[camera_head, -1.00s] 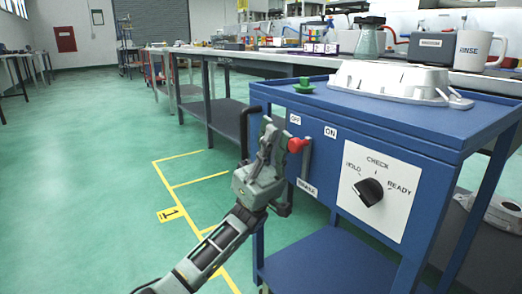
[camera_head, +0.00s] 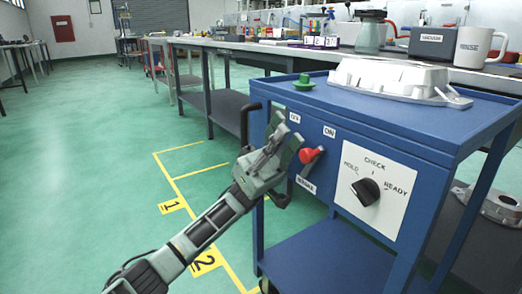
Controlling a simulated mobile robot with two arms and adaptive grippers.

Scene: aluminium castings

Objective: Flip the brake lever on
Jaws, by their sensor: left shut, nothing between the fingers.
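The brake lever has a red knob (camera_head: 309,155) and stands on the front of a blue cart (camera_head: 390,150). Its grey stem runs down to the BRAKE label (camera_head: 306,185) and leans right, with the knob below and between the OFF label (camera_head: 294,117) and the ON label (camera_head: 329,131). My left gripper (camera_head: 285,134) is shut and empty, just left of the knob. Whether its fingers touch the knob I cannot tell. My right gripper is not in view.
A black dial (camera_head: 366,192) marked HOLD, CHECK, READY sits right of the lever. A white casting (camera_head: 390,78) and a green knob (camera_head: 304,82) are on the cart top. A black handle (camera_head: 248,122) projects at the cart's left. Green floor lies open at left.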

